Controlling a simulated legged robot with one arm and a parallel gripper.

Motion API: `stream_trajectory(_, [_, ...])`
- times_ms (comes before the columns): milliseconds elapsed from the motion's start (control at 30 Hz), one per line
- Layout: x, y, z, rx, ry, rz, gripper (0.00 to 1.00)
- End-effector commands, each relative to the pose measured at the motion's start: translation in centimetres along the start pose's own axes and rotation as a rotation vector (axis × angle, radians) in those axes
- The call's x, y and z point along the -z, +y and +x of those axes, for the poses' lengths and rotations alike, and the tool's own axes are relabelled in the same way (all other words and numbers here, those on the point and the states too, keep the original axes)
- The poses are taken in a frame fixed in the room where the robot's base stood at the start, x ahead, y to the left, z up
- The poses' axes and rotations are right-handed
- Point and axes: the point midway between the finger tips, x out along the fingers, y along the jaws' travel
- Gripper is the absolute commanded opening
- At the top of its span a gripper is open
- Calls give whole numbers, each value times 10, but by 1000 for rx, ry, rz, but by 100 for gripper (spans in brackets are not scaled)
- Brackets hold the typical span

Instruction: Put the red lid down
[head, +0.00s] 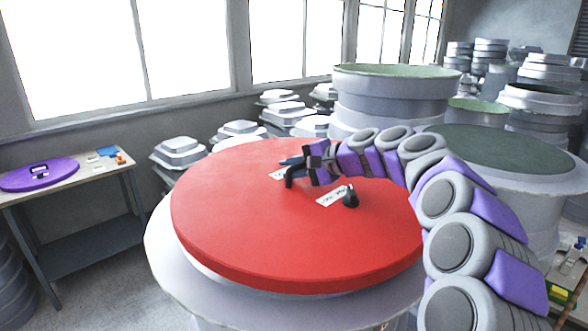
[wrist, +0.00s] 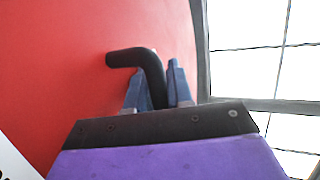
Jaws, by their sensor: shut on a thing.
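The red lid (head: 225,225) is a large round disc over a wide grey-white mould (head: 165,245) in the head view. Its surface fills the left of the wrist view (wrist: 50,60). My gripper (head: 295,170) is at the lid's upper middle, shut on the lid's black handle (head: 289,182). In the wrist view the bent handle (wrist: 130,57) stands between the two blue-grey fingers (wrist: 158,90). A second black knob (head: 350,198) and white labels (head: 332,196) are on the lid. I cannot tell whether the lid touches the mould.
A table (head: 75,175) at the left bears a purple lid (head: 40,174) and small items. A dark green-topped mould (head: 480,148) stands close at the right. Stacked moulds (head: 392,95) stand behind. Bare floor (head: 105,285) shows between table and mould.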

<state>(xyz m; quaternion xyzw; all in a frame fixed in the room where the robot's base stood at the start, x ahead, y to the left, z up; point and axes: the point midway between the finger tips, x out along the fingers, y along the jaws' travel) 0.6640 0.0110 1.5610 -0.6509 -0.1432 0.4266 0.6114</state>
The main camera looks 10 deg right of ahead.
Motion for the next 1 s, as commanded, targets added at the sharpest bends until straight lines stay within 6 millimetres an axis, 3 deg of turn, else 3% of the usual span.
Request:
stream_trajectory(167, [-8, -6, 16, 0, 0, -3, 0])
stream_trajectory(333, [-12, 11, 29, -6, -2, -3, 0])
stream_trajectory(500, [-7, 25, 32, -3, 1, -3, 0])
stream_trajectory(700, [-3, 27, 32, -4, -2, -3, 0])
stream_trajectory(733, [-3, 28, 32, -6, -2, -3, 23])
stream_trajectory(833, [-3, 28, 32, -6, -1, -3, 32])
stream_trajectory(1000, [-3, 29, 31, -6, 0, -2, 32])
